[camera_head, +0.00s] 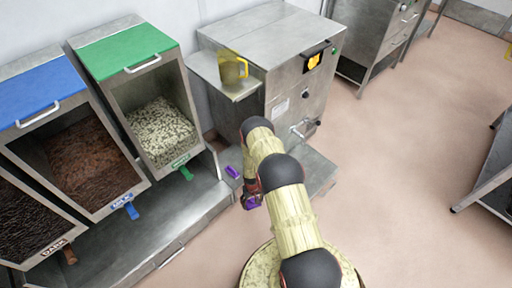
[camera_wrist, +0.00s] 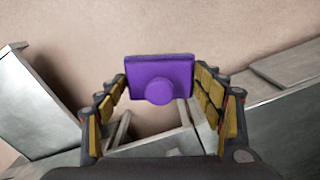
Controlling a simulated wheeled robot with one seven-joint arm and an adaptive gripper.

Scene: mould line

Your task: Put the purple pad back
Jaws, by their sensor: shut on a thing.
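The purple pad (camera_wrist: 160,75), a flat rectangle with a round knob, is between the fingers of my gripper (camera_wrist: 161,84) in the wrist view. My gripper is shut on it. In the head view my gripper (camera_head: 252,188) hangs low beside the front of the steel bench, with purple showing under it. A second small purple piece (camera_head: 232,172) lies on the bench near the machine's foot, to the left of my gripper and apart from it. I cannot tell what it is.
Hoppers with a green lid (camera_head: 122,44) and a blue lid (camera_head: 42,90) stand on the steel bench (camera_head: 190,215) at left. Open floor lies at right.

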